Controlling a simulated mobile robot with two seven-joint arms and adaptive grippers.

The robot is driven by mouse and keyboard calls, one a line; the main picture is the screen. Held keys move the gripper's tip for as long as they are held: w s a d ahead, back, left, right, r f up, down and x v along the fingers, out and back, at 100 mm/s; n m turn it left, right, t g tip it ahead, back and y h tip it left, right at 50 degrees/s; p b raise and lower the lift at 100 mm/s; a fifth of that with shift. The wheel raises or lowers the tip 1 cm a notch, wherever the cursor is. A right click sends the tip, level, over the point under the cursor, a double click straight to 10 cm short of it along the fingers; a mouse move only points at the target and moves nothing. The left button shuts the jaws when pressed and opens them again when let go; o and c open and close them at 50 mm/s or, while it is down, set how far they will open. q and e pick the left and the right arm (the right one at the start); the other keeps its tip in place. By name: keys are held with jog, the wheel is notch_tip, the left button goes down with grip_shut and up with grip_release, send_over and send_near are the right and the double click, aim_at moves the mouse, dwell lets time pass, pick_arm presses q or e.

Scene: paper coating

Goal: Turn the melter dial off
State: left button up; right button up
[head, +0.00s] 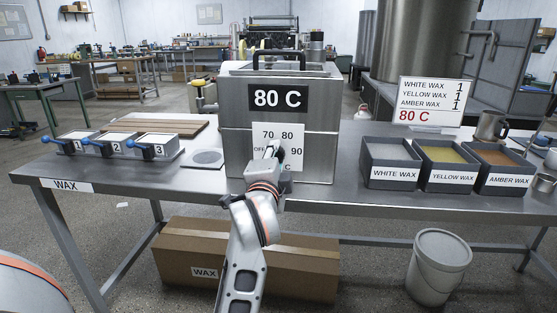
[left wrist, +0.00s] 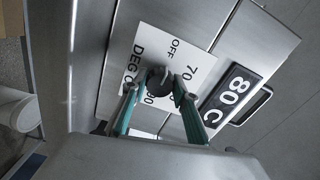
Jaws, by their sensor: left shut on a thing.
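The melter (head: 310,165) is a steel box with a black handle on the table. Its black display (head: 277,98) reads 80 C, also readable in the left wrist view (left wrist: 232,97). Below it is a white dial plate (head: 294,133) marked OFF, 70, 80 and 90. My left gripper (head: 272,152) reaches up to the plate and hides most of the dial in the head view. In the left wrist view the black dial (left wrist: 159,80) sits between the two fingers (left wrist: 157,90), which are shut on it. I cannot tell which mark the dial points to. My right gripper is not in view.
White, yellow and amber wax bins (head: 391,176) stand right of the melter, before a sign (head: 431,101). A wax box (head: 205,265) and a bucket (head: 437,268) sit below.

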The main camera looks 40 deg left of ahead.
pick_arm(q)
jog(key=shift+f, duration=0.1)
dwell(0.4)
jog(key=o, duration=1.1)
jog(key=v, duration=0.7)
jog(key=shift+s+d, duration=0.2)
